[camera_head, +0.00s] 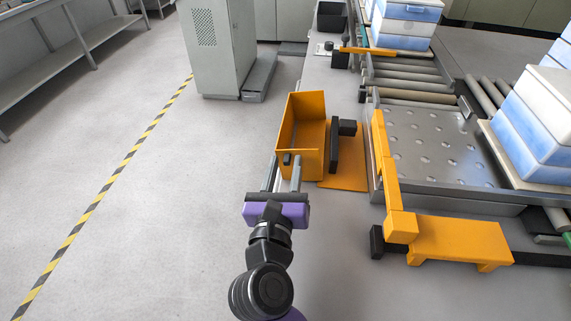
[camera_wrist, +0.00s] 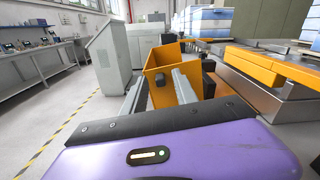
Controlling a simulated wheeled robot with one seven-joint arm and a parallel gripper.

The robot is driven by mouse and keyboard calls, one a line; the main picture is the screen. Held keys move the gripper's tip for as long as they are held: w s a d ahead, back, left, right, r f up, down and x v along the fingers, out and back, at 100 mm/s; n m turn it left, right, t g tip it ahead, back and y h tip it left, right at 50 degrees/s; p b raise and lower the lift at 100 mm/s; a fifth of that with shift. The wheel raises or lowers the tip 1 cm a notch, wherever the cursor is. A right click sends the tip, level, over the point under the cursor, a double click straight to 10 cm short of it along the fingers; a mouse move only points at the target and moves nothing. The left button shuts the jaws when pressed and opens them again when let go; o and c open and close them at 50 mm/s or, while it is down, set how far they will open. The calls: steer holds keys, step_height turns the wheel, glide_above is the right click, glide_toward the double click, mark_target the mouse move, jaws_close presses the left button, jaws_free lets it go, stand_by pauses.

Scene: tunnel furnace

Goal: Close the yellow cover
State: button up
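The yellow cover (camera_head: 304,125) is an orange-yellow, box-shaped hood with its open side showing. It is swung up and stands open beside a flat orange plate (camera_head: 345,175) on the grey bench. A small dark part (camera_head: 287,160) is on its near wall. My gripper (camera_head: 283,162) is at the near side of the cover, with its two grey fingers apart and pointing at it. In the wrist view the cover (camera_wrist: 160,62) is straight ahead, between and beyond the open fingers (camera_wrist: 161,82). I cannot tell whether a fingertip touches it.
A black bracket (camera_head: 334,145) stands right of the cover. Further right are an orange bar (camera_head: 383,165), an orange step-like block (camera_head: 460,240) and a perforated metal plate (camera_head: 430,140). Blue-white boxes (camera_head: 535,115) stand on rollers. A grey cabinet (camera_head: 215,50) is behind; the left floor is clear.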

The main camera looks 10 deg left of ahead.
steer(key=shift+w, duration=0.3)
jaws_close()
stand_by(1.3)
